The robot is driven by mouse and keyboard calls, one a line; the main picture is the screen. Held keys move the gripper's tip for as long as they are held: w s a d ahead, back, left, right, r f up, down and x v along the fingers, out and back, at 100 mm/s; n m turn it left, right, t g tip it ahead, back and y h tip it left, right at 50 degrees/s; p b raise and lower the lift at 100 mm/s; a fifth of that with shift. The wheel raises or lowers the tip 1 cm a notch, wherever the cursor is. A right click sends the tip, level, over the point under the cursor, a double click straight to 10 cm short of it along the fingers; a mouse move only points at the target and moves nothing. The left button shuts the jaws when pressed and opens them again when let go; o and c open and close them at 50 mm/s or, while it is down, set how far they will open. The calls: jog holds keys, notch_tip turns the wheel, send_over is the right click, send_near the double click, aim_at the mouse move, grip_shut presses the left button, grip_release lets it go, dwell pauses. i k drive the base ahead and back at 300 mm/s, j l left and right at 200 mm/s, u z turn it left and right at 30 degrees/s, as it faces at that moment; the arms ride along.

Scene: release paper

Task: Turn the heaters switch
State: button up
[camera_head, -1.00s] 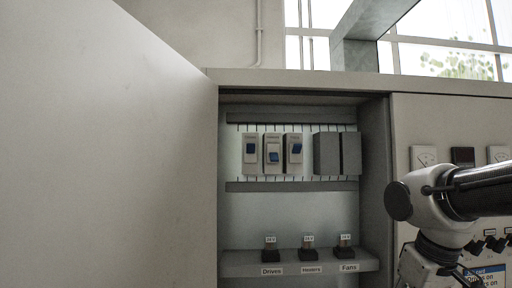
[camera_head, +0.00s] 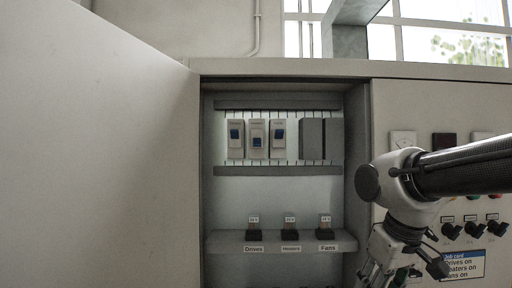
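Three rotary knobs are on the right-hand panel: a left knob (camera_head: 452,231), a middle knob (camera_head: 474,230) and a right knob (camera_head: 495,228). Their small labels are too small to read, so I cannot tell by label which is the heaters switch. Below, a black holder (camera_head: 290,234) stands above the "Heaters" label. My gripper (camera_head: 385,272) is low at the picture's bottom, left of the knobs and apart from them. Its fingertips are unclear.
An open door (camera_head: 95,150) fills the left side. A blue-headed job card (camera_head: 462,266) below the knobs lists drives, heaters and fans on. Two blank grey modules (camera_head: 321,139) sit right of the breakers. My arm crosses in front of the right panel.

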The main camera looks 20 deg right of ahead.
aim_at(477, 231)
jog(key=j+z, duration=0.1)
jog(key=z, duration=0.3)
jog(key=i+j+z, duration=0.1)
jog(key=z, duration=0.25)
jog(key=j+z, duration=0.15)
jog(key=z, duration=0.65)
jog(key=l+z, duration=0.1)
jog(key=z, duration=0.7)
jog(key=l+z, duration=0.1)
jog(key=z, duration=0.3)
